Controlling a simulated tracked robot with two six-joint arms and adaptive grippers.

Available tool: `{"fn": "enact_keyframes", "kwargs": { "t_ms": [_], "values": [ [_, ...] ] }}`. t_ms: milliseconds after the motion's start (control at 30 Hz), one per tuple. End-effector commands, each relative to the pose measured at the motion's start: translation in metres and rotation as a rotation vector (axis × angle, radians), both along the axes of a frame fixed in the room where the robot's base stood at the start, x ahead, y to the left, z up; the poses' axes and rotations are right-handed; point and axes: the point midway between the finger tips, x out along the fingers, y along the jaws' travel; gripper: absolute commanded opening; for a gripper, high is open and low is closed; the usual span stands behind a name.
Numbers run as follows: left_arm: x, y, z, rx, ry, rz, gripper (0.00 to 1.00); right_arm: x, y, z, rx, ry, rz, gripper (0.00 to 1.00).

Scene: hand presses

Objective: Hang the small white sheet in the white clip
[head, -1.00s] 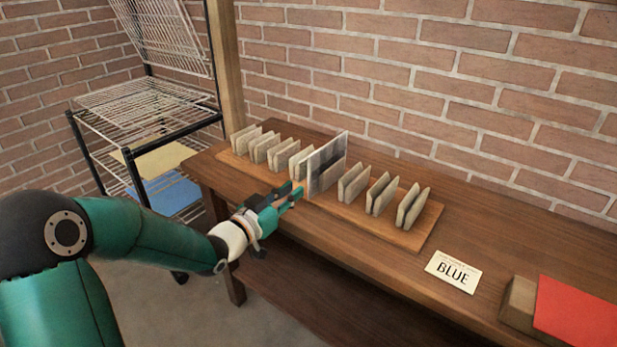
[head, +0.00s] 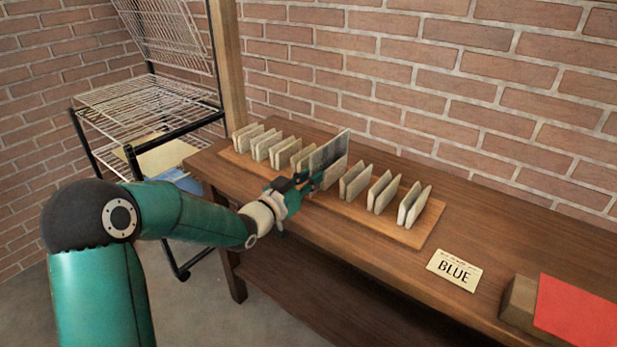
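A thin grey-white sheet (head: 337,147) stands upright among the slots of a long wooden rack (head: 400,236) on the bench. It is taller than the pale slats around it, and its lower left part is partly hidden by my gripper. My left gripper (head: 314,180) is at the near left edge of this sheet, its fingers overlapping that edge in the head view. I cannot tell whether the fingers are closed on it. No white clip can be made out. My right gripper is not in view.
Several pairs of pale slats (head: 380,191) line the rack. A card reading BLUE (head: 454,270) lies on the bench (head: 490,228), left of a red sheet (head: 580,312) on a wooden block. A wire shelf cart (head: 150,103) with yellow (head: 160,155) and blue (head: 188,184) sheets stands left.

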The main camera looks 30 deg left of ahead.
Motion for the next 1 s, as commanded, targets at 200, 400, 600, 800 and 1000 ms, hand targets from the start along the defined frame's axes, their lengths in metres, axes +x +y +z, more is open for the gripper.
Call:
{"fn": "enact_keyframes", "kwargs": {
  "t_ms": [200,400,600,800,1000],
  "values": [
    [0.000,0.000,0.000,0.000,0.000,0.000,0.00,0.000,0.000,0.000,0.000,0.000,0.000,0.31],
    [0.000,0.000,0.002,0.000,-0.001,0.000,0.00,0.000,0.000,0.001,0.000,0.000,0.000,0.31],
    [0.000,0.000,0.028,0.002,-0.004,0.001,0.00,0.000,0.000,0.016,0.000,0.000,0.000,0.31],
    [0.000,0.000,0.066,0.002,-0.002,0.000,0.00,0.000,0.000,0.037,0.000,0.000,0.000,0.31],
    [0.000,0.000,0.077,0.000,0.000,0.000,0.00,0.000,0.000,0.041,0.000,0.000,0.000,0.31]
  ]
}}
